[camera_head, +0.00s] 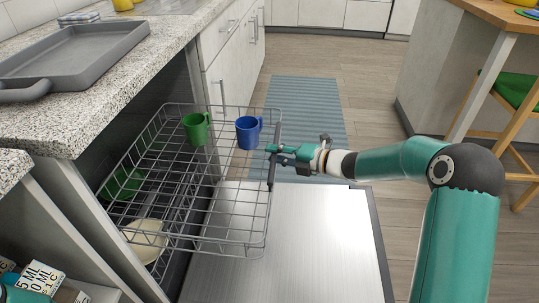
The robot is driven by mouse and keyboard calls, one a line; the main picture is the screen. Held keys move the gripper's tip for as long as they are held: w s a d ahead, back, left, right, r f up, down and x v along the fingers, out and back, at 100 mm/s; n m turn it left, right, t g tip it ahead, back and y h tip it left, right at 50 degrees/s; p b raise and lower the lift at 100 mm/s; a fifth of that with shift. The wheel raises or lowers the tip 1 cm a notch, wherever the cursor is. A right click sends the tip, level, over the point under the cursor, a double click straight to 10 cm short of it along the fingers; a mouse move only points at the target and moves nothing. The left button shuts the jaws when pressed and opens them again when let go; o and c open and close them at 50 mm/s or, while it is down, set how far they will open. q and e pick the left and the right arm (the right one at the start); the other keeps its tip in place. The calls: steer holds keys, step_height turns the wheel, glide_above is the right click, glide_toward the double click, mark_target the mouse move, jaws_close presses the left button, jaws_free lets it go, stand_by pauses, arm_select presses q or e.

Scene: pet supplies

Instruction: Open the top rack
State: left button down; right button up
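The top rack (187,182) is a grey wire basket. It stands out from the open dishwasher under the counter, over the lowered door (310,240). A dark handle bar (272,176) runs along its right, outer edge. My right gripper (278,154) is at the middle of this bar, its fingers close together and appearing shut on it. The fingertips are small and partly overlap the bar. A green mug (197,128) and a blue mug (248,132) stand upright in the rack's far part.
Below the rack lie a pale dish (145,240) and a green item (122,184), seen through the wires. A grey tray (72,62) rests on the speckled counter. A blue striped rug (300,100) lies beyond the door. A wooden stool (510,120) stands at right.

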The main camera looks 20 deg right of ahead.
steer(key=v, duration=1.1)
steer(key=shift+s+d+f, duration=0.1)
steer(key=shift+f, duration=0.1)
